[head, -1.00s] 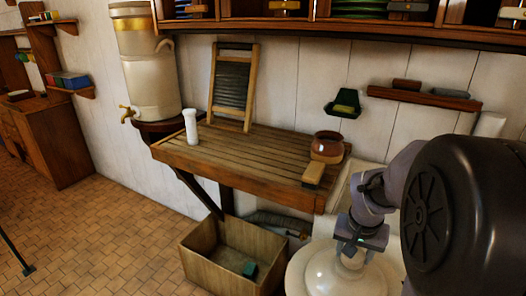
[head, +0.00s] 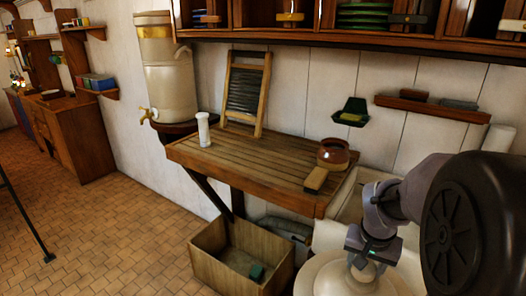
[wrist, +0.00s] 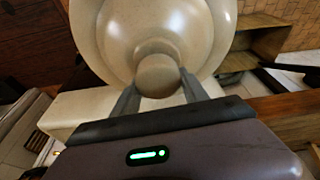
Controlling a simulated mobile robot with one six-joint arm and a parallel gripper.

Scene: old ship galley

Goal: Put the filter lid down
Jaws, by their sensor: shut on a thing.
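The filter lid is a round cream dome with a knob. In the head view the lid (head: 335,284) hangs under my gripper (head: 358,266) at the bottom right, cut off by the frame's lower edge. In the wrist view the lid (wrist: 112,32) fills the upper middle, and my gripper (wrist: 158,84) is shut on its knob, one finger on each side. The cream water filter (head: 168,80) with a brass tap stands on a small wall shelf at the left.
A slatted wooden draining board (head: 240,155) holds a white cylinder (head: 203,130), a washboard (head: 246,92), a brown pot (head: 333,153) and a wooden block (head: 316,180). Its middle is clear. A wooden crate (head: 225,277) stands below. A sink (head: 350,190) lies right of the board.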

